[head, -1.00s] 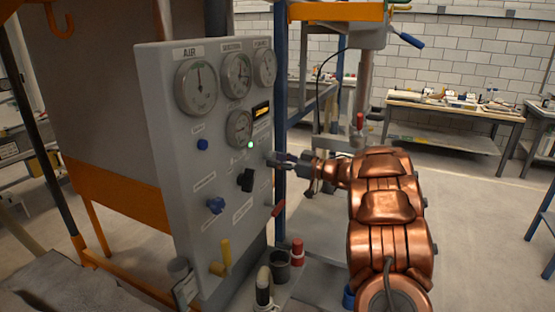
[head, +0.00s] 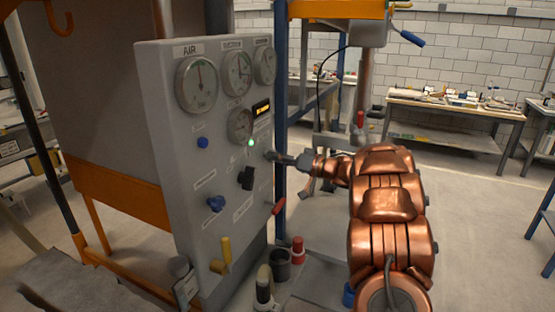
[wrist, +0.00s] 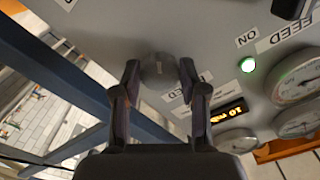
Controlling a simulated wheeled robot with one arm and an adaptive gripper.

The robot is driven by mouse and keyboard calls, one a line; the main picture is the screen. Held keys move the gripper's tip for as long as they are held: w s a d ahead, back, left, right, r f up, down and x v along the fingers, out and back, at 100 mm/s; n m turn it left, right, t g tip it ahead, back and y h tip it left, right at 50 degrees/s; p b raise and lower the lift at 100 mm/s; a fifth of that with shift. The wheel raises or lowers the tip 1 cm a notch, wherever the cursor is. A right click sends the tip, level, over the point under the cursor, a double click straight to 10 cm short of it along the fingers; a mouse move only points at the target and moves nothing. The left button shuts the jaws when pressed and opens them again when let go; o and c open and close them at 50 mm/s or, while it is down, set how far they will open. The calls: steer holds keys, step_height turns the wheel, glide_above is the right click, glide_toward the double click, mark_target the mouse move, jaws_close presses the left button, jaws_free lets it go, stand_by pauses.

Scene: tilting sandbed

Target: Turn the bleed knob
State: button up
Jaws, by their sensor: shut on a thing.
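The bleed knob is a small round grey knob (wrist: 158,70) on the grey panel face (head: 160,120). In the wrist view it sits between my two fingertips, with a partly covered label beside it. My gripper (wrist: 158,76) is shut on the knob, one finger on each side. In the head view my gripper (head: 274,156) reaches the right part of the panel from the right. The fingers hide most of the knob there.
Nearby on the panel are a lit green lamp (head: 250,142), an orange display (head: 261,108), a black knob (head: 247,178), a blue knob (head: 216,203) and a red lever (head: 279,206). Gauges (head: 196,84) sit above. A blue post (head: 281,90) stands close behind.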

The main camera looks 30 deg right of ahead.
steer(key=shift+f, duration=0.1)
stand_by(0.3)
steer(key=o, duration=1.1)
steer(key=v, duration=1.2)
steer(key=shift+w, duration=0.1)
